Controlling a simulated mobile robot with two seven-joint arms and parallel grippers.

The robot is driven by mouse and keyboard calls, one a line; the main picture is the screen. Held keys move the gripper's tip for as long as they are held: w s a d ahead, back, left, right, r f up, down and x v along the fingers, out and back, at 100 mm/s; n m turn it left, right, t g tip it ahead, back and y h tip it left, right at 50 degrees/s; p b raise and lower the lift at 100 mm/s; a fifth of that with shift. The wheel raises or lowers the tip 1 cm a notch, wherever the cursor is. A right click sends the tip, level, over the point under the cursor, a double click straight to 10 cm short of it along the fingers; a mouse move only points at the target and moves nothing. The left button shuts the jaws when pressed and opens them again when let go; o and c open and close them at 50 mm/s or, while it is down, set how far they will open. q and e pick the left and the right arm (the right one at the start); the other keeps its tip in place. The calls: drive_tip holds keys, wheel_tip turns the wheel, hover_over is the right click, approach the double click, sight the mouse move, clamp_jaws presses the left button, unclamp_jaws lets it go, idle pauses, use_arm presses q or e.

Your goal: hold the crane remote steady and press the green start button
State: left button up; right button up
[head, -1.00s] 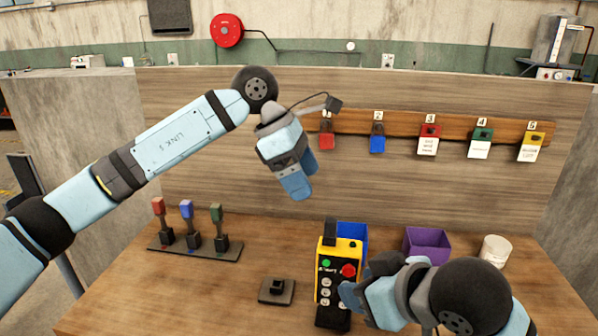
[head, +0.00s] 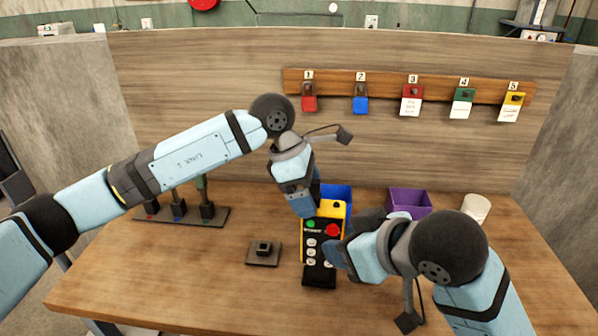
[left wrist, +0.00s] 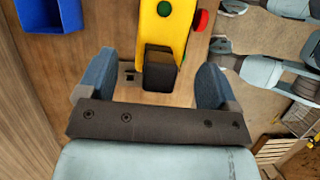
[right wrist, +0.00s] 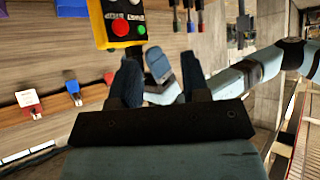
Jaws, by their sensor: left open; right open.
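The crane remote (head: 308,255) is yellow with a black face and stands upright on a dark base on the table. Its green start button (head: 311,223) sits at the upper left of the face, beside a red button (head: 333,230). My left gripper (head: 305,207) is open, just above the remote's top. In the left wrist view, the remote's black top piece (left wrist: 159,72) shows between the open fingers; I see no contact. My right gripper (head: 340,258) is open and empty beside the remote's right side. In the right wrist view, the remote (right wrist: 100,28) lies beyond the fingertips, up and left.
A small black pedestal (head: 263,254) is left of the remote. Three coloured levers stand on a dark strip (head: 180,217), partly behind my left arm. Behind are a blue bin (head: 338,193), a purple bin (head: 410,202) and a white cup (head: 476,208). Padlocks hang on a numbered board (head: 385,90).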

use_arm(q)
drive_tip(key=shift+d+f, duration=0.2)
drive_tip(key=shift+f, duration=0.3)
drive_tip(key=c, duration=1.4)
use_arm(e)
clamp_jaws()
idle(0.4)
